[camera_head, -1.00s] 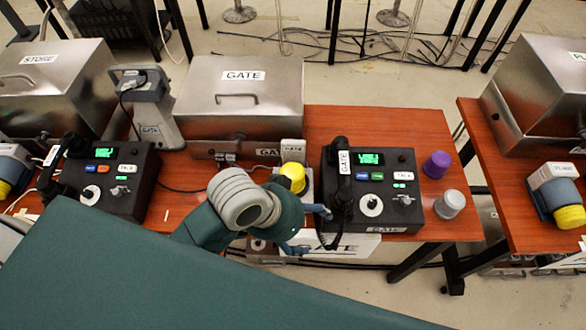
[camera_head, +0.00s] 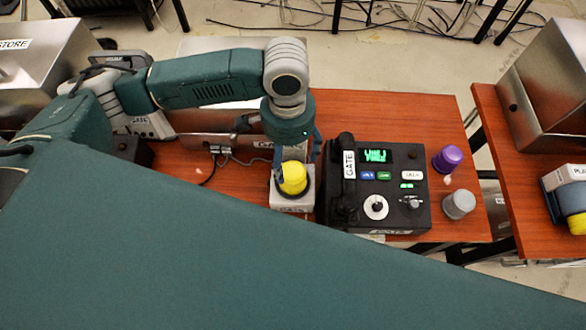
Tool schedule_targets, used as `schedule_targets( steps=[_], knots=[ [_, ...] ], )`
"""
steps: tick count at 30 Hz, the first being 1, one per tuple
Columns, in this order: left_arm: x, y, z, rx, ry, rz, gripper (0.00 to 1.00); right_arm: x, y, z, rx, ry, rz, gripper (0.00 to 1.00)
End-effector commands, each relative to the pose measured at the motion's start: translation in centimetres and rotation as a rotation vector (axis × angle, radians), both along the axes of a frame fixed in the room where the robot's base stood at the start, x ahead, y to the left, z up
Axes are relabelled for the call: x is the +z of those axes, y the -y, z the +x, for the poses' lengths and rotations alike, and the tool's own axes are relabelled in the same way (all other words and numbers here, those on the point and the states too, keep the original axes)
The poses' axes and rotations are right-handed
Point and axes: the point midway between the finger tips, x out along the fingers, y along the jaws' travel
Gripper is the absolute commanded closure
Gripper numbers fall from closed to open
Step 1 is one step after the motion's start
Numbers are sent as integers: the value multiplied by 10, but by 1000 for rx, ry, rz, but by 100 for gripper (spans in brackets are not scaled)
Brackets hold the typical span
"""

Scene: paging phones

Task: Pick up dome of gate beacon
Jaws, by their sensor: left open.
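The gate beacon has a yellow dome (camera_head: 292,178) on a pale box base (camera_head: 292,202) with a label on its front. It stands on the wooden table just left of the gate phone. My left gripper (camera_head: 296,162) points down over the dome from behind, open, with blue fingers on either side of the dome's upper part. I cannot tell whether the fingers touch it. The dome appears seated on its base. My right gripper is not in view.
The black gate phone (camera_head: 408,208) with its handset (camera_head: 347,172) stands close to the right. Purple (camera_head: 447,159) and grey (camera_head: 458,204) caps are further right. A steel box (camera_head: 215,148) and cables lie behind. A second table (camera_head: 510,180) stands right, across a gap.

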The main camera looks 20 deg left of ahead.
Motion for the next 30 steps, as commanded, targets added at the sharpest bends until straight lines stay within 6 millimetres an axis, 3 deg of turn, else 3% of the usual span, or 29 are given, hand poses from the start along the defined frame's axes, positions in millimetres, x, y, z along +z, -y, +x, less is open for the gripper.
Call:
schedule_targets(
  steps=[4,10,19,29,30],
  knots=[
    [-24,1,-2,-2,-3,-1,27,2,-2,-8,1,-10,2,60],
    [-39,3,-2,-3,-1,-1,27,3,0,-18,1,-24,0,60],
    [-80,8,-2,-4,0,-1,27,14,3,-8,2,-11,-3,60],
    [-88,8,-2,-6,3,-2,27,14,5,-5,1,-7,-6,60],
    [-88,8,-2,-5,3,-2,35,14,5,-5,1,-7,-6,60]
  ],
)
